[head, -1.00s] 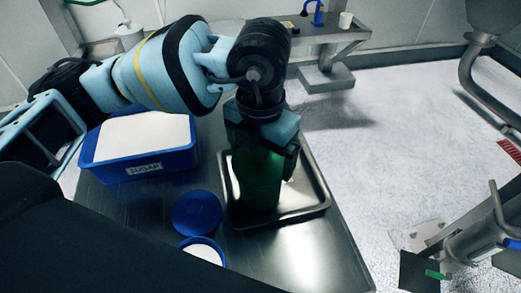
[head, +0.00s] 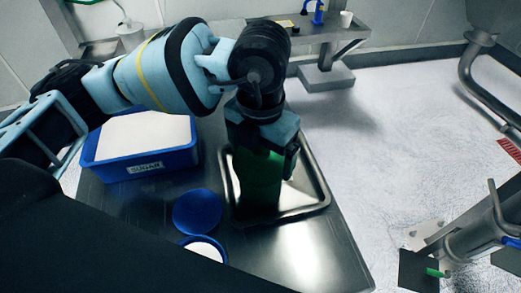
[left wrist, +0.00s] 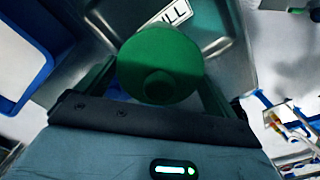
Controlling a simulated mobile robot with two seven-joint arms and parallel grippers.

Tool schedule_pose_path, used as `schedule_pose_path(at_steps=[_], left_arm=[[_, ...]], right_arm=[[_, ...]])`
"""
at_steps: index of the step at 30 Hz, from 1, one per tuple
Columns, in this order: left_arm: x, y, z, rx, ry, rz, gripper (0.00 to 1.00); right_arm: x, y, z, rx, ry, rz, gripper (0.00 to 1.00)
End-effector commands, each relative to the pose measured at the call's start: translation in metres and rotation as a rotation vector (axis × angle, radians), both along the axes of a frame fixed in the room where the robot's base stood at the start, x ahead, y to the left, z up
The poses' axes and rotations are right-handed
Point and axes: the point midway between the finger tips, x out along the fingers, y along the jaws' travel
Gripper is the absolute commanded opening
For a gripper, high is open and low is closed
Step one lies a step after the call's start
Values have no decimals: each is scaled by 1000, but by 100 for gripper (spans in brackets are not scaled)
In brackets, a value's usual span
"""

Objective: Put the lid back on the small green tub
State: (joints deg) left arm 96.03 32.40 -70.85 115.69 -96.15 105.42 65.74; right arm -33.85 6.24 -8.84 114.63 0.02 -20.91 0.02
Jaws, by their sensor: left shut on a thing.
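The green tub (head: 260,190) stands in the metal tray (head: 318,207) in the head view, directly under my left gripper (head: 264,152). In the left wrist view the round green lid (left wrist: 160,65), with a small knob, sits between the two fingers of my left gripper (left wrist: 158,88). The gripper is shut on it. Part of a white label (left wrist: 176,12) ending in "ILL" shows beyond the lid. The gripper and lid hide the tub's rim, so I cannot tell whether the lid is seated or just above it.
A blue bin (head: 150,160) labelled SUGAR, full of white powder, stands left of the tray. A blue lid (head: 198,211) and an open blue-rimmed container of white powder (head: 203,249) are in front of it.

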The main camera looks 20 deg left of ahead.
Motion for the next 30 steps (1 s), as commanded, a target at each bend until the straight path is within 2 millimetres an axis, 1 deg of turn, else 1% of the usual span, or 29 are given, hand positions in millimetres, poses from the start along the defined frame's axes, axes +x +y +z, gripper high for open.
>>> schedule_pose_path(at_steps=[9,10,11,23,30], left_arm=[[0,0,0,0,0,0,71],[0,0,0,0,0,0,98],[0,0,0,0,0,0,100],[0,0,1,0,0,0,100],[0,0,12,-1,-2,0,100]], right_arm=[[-6,0,-1,0,12,0,36],[-7,0,-2,0,13,0,36],[-7,0,-2,0,14,0,36],[-8,0,-1,0,14,0,36],[2,0,8,0,-9,0,36]])
